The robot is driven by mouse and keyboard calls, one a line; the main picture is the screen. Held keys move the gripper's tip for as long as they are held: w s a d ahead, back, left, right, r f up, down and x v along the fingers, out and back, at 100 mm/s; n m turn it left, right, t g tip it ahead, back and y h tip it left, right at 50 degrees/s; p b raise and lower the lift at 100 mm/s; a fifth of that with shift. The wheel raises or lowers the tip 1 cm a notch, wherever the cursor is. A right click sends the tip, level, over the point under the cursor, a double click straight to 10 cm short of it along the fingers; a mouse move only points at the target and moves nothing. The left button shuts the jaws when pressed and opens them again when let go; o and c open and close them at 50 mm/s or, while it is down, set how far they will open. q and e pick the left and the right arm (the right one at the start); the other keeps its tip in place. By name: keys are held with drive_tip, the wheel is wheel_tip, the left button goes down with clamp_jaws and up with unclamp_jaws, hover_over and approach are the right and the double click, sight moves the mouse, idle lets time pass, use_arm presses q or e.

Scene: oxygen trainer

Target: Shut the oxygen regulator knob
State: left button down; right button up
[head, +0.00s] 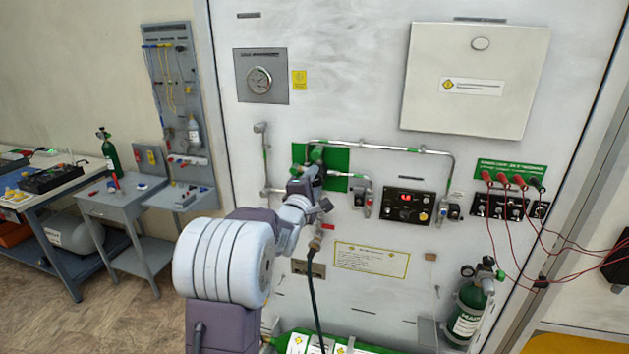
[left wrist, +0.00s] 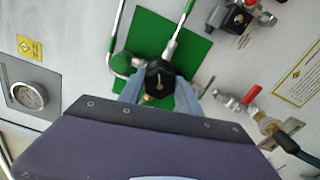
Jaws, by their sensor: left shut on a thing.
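The black round regulator knob (left wrist: 158,80) has a white mark on its face and sits in front of a green panel on the wall. My left gripper (left wrist: 158,90) is shut on this knob, with one finger at each side of it. In the head view my left gripper (head: 308,180) reaches the green panel (head: 338,158) and hides most of the knob. Green regulator fittings (left wrist: 122,63) show beside the knob. My right gripper is in neither view.
Metal pipes (head: 380,146) run around the panel. A red-handled valve (left wrist: 250,95) and a dark hose (head: 313,290) are close to my left gripper. A gauge (head: 259,80), a black control box (head: 408,204) and a green cylinder (head: 468,310) are farther off.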

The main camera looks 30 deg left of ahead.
use_arm(q)
drive_tip(key=n+p, duration=0.1)
drive_tip(key=n, duration=0.3)
drive_tip(key=shift+n, duration=0.3)
drive_tip(key=n+p, duration=0.1)
drive_tip(key=n, duration=0.2)
drive_tip(key=shift+a+f+n, duration=0.1)
drive_tip(key=shift+n, duration=0.2)
drive_tip(key=shift+n+p, duration=0.45)
drive_tip(key=shift+n, duration=0.35)
drive_tip(key=shift+s+n+p, duration=0.1)
drive_tip(key=shift+n+p, duration=0.8)
drive_tip(key=shift+p, duration=0.2)
drive_tip(key=shift+f+n+p, duration=0.15)
drive_tip(key=shift+n+p, duration=0.55)
drive_tip(key=shift+p, duration=0.15)
drive_tip(key=shift+f, duration=0.1)
drive_tip(key=c, duration=0.8)
unclamp_jaws()
drive_tip(key=shift+c, duration=0.2)
drive_tip(key=shift+r, duration=0.25)
